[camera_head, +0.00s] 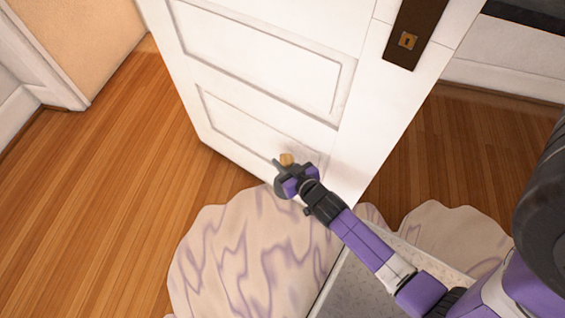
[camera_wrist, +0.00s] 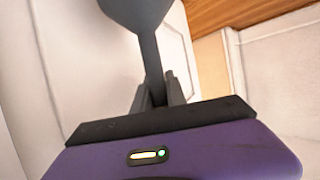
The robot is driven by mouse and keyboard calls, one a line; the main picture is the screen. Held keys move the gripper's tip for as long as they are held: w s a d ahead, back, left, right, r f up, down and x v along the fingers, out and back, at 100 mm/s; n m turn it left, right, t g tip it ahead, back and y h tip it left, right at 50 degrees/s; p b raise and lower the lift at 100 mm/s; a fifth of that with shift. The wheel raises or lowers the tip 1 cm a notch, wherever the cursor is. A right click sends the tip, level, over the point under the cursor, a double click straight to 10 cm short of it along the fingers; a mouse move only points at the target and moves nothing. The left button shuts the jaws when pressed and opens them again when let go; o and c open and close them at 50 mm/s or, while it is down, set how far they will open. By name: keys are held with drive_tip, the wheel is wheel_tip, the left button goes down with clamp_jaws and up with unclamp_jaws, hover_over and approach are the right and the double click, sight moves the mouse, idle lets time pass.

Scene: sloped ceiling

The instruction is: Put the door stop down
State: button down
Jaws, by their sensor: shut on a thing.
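My gripper (camera_head: 284,172) is low in front of the white door (camera_head: 265,65) in the head view, near the door's lower panel. In the wrist view my gripper (camera_wrist: 159,88) is shut on a dark grey piece, which I take as the door stop (camera_wrist: 150,45). It has a narrow neck between the fingers and a wider end at the top edge of the picture. In the head view a small tan block (camera_head: 286,159) shows at the fingertips; I cannot tell whether it is part of the same thing. Whether the held thing touches the door or floor is unclear.
A pale rug with purple veins (camera_head: 225,260) lies below my arm. Bare wood floor (camera_head: 110,190) is open on the left, with more floor (camera_head: 440,150) right of the door. A dark lock plate (camera_head: 412,35) is on the door. A wall (camera_head: 85,35) stands at upper left.

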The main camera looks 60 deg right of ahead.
wheel_tip(320, 180, down, 23)
drive_tip(key=b, duration=1.3)
drive_tip(key=shift+w+f, duration=0.1)
drive_tip(key=shift+f, duration=0.1)
drive_tip(key=shift+f, duration=0.1)
drive_tip(key=c, duration=1.3)
unclamp_jaws()
drive_tip(key=shift+f, duration=0.1)
drive_tip(key=shift+c, duration=0.2)
